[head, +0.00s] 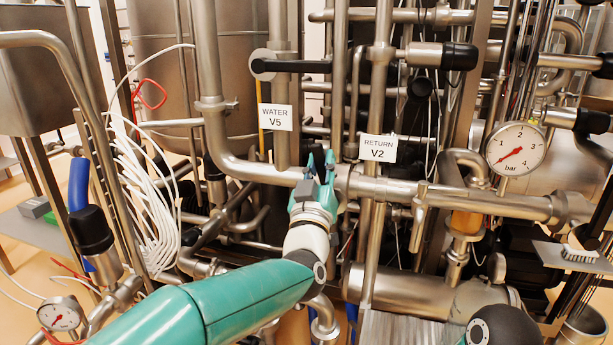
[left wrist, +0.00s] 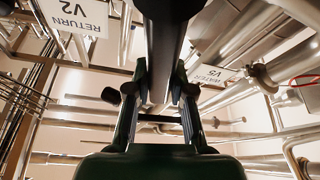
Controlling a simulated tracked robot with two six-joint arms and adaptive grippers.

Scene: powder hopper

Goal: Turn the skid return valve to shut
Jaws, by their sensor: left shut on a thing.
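The white label "RETURN V2" (head: 378,148) hangs right of my left gripper (head: 318,168) in the head view. My left arm reaches up from the bottom, and the gripper is in front of the pipes between that label and the "WATER V5" label. In the left wrist view the gripper (left wrist: 160,98) is shut on a dark bar-shaped handle (left wrist: 165,45), with one finger on each side. In the head view the gripper hides this handle, so its angle is unclear. The return label (left wrist: 75,15) appears upside down in the wrist view. My right gripper is not in view.
The "WATER V5" label (head: 275,117) and a black lever (head: 277,66) are up and to the left. A thick horizontal pipe (head: 450,197) runs close by the gripper. A pressure gauge (head: 516,149) is at the right. White cables (head: 150,205) hang at the left. Room is tight among the pipes.

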